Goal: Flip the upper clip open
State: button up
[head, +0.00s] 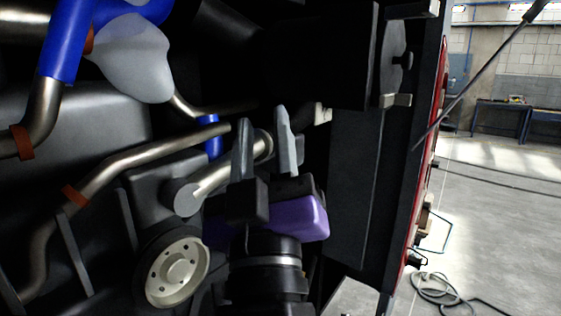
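My gripper (263,120) is in the lower middle of the head view, fingers pointing up and away. Its two grey fingers are apart, with nothing visibly held between them. A black box-like housing (325,60) with a grey round-edged cover (395,50) is above and to the right of the fingers. A pale tab (396,100) sits at the cover's lower edge, and another pale piece (425,8) is at its top, cut by the picture's edge. These look like clips, but I cannot tell whether they are closed. The fingers are apart from both.
Metal pipes (140,155) with orange bands and a blue hose (65,40) run left of my gripper. A pale pulley wheel (178,270) is low left. A dark panel (352,190) stands right of the fingers. Open workshop floor (490,210) lies beyond, with loose cable.

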jog(key=s+d+f+n+g+y, duration=0.15)
jog(key=s+d+f, duration=0.3)
jog(key=f, duration=0.85)
jog(key=s+d+f+g+y, duration=0.3)
jog(key=s+f, duration=0.2)
jog(key=f, duration=0.8)
jog(key=s+d+f+m+g+h, duration=0.2)
jog(key=s+d+f, duration=0.2)
jog(key=s, duration=0.4)
jog(key=s+d+f+m+g+h, duration=0.2)
jog(key=s+d+f, duration=0.3)
jog(key=s+f, duration=0.2)
jog(key=s+d+f+m+g+h, duration=0.2)
jog(key=s+d+f, duration=0.3)
jog(key=s, duration=0.4)
jog(key=shift+s+d+f+m, duration=0.25)
jog(key=shift+s+f+m, duration=0.15)
jog(key=shift+f+m, duration=0.15)
jog(key=shift+r, duration=0.1)
